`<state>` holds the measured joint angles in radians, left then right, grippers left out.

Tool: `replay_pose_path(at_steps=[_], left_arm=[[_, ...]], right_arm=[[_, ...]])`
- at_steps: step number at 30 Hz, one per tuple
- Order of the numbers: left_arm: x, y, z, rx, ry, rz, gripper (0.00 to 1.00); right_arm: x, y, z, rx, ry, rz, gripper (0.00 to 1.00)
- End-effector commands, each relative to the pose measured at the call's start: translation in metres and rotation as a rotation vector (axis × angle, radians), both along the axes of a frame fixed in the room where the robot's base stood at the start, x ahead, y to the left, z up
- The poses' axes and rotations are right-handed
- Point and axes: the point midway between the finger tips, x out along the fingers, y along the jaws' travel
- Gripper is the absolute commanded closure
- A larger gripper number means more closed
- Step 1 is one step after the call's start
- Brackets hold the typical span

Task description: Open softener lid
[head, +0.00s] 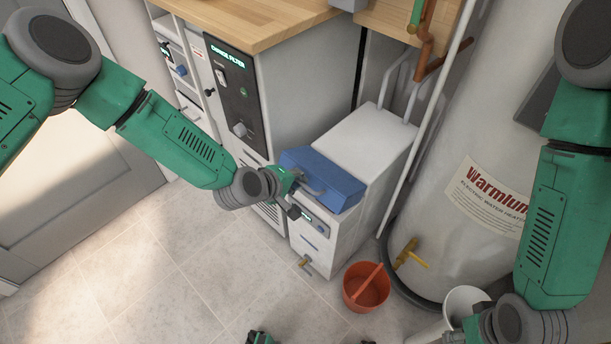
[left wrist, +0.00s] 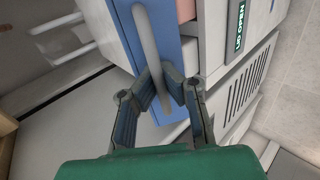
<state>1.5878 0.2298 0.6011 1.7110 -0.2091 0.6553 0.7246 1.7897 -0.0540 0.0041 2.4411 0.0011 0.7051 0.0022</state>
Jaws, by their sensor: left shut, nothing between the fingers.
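The softener is a white cabinet (head: 357,147) with a blue lid (head: 338,187) at its front upper part. The lid appears raised, with a gap showing a pinkish inside (left wrist: 187,9) in the left wrist view. A sign there reads "LID OPEN" (left wrist: 237,27). The lid has a grey bar handle (left wrist: 146,38). My left gripper (head: 300,192) is at the handle; in the left wrist view its fingertips (left wrist: 164,78) are together by the handle's lower end, with nothing held. Whether they touch the bar I cannot tell.
An orange bucket (head: 367,287) stands on the tiled floor before the softener. A water heater (head: 475,150) with a yellow tap (head: 406,252) is at right. A wooden counter (head: 235,18) and a panel reading "CHANGE FILTER" (head: 234,88) are at left. Floor at lower left is clear.

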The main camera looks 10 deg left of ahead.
Motion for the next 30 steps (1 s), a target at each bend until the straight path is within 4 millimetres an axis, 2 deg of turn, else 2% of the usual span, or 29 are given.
replay_pose_path(at_steps=[1,6,9,13,14,15,16,25,30], left_arm=[[0.001,-0.005,0.017,0.028,0.035,-0.01,1.0],[0.009,-0.011,0.037,0.132,0.157,-0.011,1.0],[0.013,-0.014,0.044,0.13,0.165,-0.003,1.0],[0.023,-0.022,0.058,0.13,0.161,-0.005,1.0],[0.022,-0.021,0.055,0.129,0.163,-0.003,0.95],[0.022,-0.021,0.053,0.129,0.164,-0.004,0.81],[0.022,-0.021,0.053,0.128,0.164,-0.004,0.71],[0.02,-0.021,0.055,0.127,0.161,-0.003,0.71],[0.017,-0.018,0.064,0.127,0.161,-0.002,0.71]], right_arm=[[0.0,0.0,0.02,0.001,0.0,0.001,0.6],[0.0,0.0,0.044,0.001,0.0,0.001,0.6],[0.0,0.0,0.053,0.001,0.0,0.001,0.6],[0.0,0.0,0.06,0.0,0.0,0.001,0.6],[0.0,0.0,0.058,0.0,0.0,0.001,0.6],[0.0,0.0,0.057,0.0,0.0,0.001,0.6],[0.0,0.0,0.056,0.0,0.0,0.001,0.6],[0.0,0.0,0.056,0.001,0.0,0.001,0.6],[0.0,0.0,0.065,0.001,0.0,0.001,0.6]])
